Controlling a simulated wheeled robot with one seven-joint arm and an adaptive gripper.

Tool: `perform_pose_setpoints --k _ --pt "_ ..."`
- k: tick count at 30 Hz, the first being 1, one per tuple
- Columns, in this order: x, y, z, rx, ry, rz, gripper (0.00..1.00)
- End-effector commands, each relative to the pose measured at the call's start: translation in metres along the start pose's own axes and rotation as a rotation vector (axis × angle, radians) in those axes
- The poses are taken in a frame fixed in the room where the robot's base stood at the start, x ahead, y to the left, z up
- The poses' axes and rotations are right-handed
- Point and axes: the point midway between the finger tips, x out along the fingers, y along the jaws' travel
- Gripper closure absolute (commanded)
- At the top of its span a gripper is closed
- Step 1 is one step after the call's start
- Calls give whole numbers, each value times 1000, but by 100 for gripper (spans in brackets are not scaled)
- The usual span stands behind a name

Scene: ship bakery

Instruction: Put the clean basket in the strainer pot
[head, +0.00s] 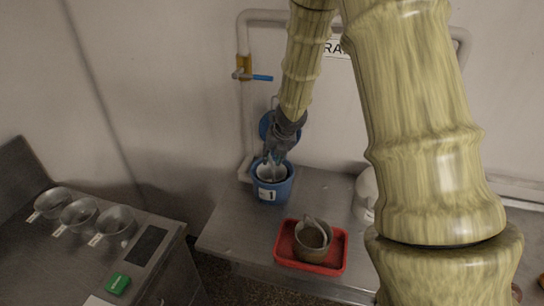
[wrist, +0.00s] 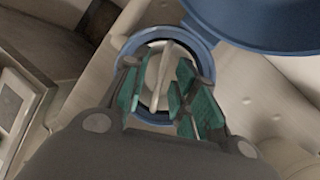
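A pale round basket with a bar handle (wrist: 166,68) sits inside a blue pot with a white label reading 1 (head: 272,190). The pot's blue rim also shows in the wrist view (wrist: 211,50). My gripper (head: 273,164) reaches down into the pot's mouth from above. In the wrist view its teal-padded fingers (wrist: 160,98) are apart, on either side of the handle, with a gap visible. A brown-grey basket with a raised handle (head: 311,238) stands in a red tray (head: 284,255). I cannot tell which vessel is the strainer pot.
A blue lid (head: 266,126) stands raised behind the pot. A white vessel (head: 366,188) is partly hidden behind my arm. Several labelled metal bowls (head: 78,213) and a green block (head: 118,284) are on the left counter. The steel table (head: 233,238) is bare left of the tray.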

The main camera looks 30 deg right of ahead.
Motion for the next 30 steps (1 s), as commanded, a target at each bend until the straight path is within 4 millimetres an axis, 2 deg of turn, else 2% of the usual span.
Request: perform_pose_setpoints --k 3,15,22,30 --pt "-26 2 3 -3 -2 1 72" --pt "-93 1 1 -3 -2 -2 72" --pt "-114 0 1 -2 -1 -1 72" --pt "-121 1 0 0 0 1 72"
